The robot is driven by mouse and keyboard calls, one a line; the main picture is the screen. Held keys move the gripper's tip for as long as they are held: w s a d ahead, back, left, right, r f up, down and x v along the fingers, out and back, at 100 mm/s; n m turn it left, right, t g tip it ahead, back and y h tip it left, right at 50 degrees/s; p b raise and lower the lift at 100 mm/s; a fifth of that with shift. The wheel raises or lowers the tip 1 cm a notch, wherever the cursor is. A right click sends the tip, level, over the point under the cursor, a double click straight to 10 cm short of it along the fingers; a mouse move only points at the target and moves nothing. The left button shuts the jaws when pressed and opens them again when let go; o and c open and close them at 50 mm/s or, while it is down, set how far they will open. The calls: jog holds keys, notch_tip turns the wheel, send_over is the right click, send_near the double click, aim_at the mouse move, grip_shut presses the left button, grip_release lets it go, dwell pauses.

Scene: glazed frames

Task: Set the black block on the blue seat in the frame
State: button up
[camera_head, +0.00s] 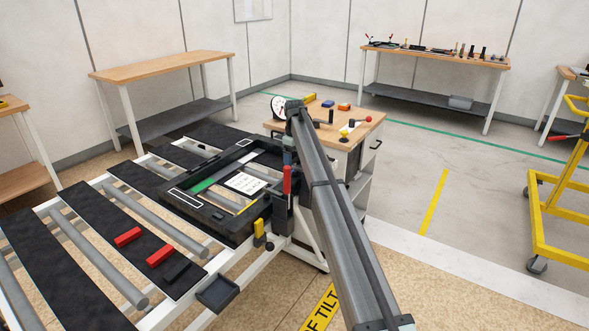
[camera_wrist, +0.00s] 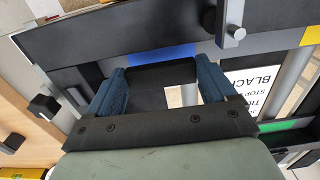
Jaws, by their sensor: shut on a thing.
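My gripper (camera_wrist: 162,82) shows in the wrist view with its two blue fingers apart, shut on the black block (camera_wrist: 160,72) between their tips. The blue seat (camera_wrist: 160,54) is a strip on the dark frame (camera_wrist: 85,40), just beyond the block in that view. The block partly covers the seat's near side, and I cannot tell whether they touch. In the head view my gripper (camera_head: 288,155) is over the right side of the frame (camera_head: 190,208); the blue seat and the held block cannot be made out there.
A grey clamp lever (camera_wrist: 232,32) stands by the blue seat. A green seat (camera_head: 203,185) and a white label (camera_head: 245,183) show in the frame. A red handle (camera_head: 287,180) stands by the gripper. Red blocks (camera_head: 127,236) and another black block (camera_head: 177,271) lie on the conveyor.

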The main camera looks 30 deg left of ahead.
aim_at(295, 162)
jog(key=shift+f, duration=2)
jog(key=shift+f, duration=0.2)
jog(key=o, duration=0.8)
jog(key=shift+o, duration=0.2)
jog(key=shift+r, duration=0.1)
notch_tip(295, 162, up, 12)
jog(key=shift+r, duration=0.1)
